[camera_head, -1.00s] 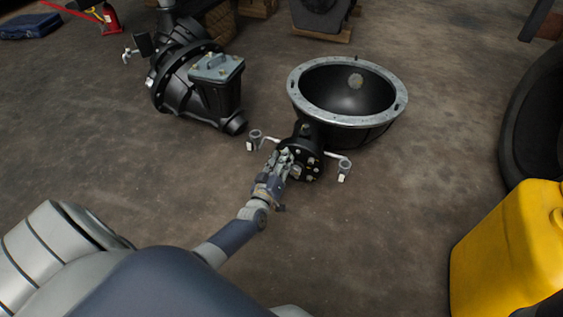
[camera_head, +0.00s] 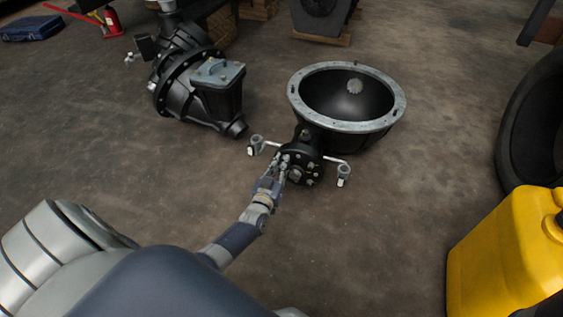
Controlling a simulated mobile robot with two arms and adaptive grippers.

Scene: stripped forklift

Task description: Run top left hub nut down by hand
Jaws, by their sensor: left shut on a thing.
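The black hub (camera_head: 301,163) has a round flange with several small pale nuts on its face. It sits in front of a black bell-shaped housing (camera_head: 350,128) with a grey metal rim. My left gripper (camera_head: 283,160) is at the upper left side of the hub face, its fingers closed on a top left hub nut. The fingers mostly hide that nut and the stud there. Other nuts show at the right and lower parts of the face. My right gripper does not show.
Thin pale arms with small cups (camera_head: 343,171) stick out on both sides of the hub. A black gearbox unit (camera_head: 205,88) stands at the back left. A yellow canister (camera_head: 507,255) and a tyre (camera_head: 535,125) are at the right. Floor in front is clear.

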